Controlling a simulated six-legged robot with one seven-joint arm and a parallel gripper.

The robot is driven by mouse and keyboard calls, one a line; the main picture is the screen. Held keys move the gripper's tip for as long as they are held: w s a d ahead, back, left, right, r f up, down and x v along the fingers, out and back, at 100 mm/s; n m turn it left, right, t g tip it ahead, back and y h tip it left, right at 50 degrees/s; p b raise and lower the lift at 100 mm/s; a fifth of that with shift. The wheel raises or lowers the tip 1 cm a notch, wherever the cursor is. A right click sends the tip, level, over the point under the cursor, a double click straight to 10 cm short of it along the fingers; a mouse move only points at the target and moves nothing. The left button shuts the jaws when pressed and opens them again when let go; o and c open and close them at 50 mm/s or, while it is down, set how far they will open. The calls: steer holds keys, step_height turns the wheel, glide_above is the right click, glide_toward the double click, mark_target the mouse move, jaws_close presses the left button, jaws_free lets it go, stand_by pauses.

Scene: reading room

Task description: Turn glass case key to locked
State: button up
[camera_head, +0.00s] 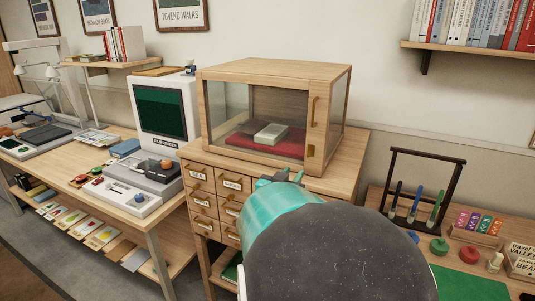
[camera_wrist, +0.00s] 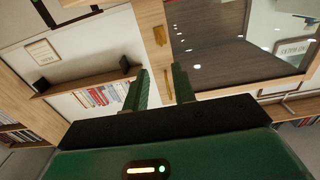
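The glass case (camera_head: 228,68) is a wooden-framed cabinet with a closed glass door, standing on a drawer chest. A brass lock plate (camera_head: 310,151) sits low on the door's right frame, below a brass handle (camera_head: 314,111). In the wrist view a small brass fitting (camera_wrist: 159,35) shows on the wooden frame ahead of the fingers; the key's shape and its turn are too small to tell. My gripper (camera_head: 290,175) is just in front of the case, below and left of the lock plate. In the wrist view its green fingers (camera_wrist: 161,87) are apart with nothing between them.
Inside the case a pale box (camera_head: 270,133) lies on a red cloth (camera_head: 240,143). A film reader (camera_head: 160,112) stands left of the chest. A dark rack (camera_head: 420,190) and small coloured items stand on the lower table at the right. My arm hides part of the chest.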

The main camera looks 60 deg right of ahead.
steer(key=w+d, duration=0.2)
steer(key=d, duration=1.1)
steer(key=shift+d, duration=0.15)
steer(key=shift+c, duration=0.5)
jaws_close()
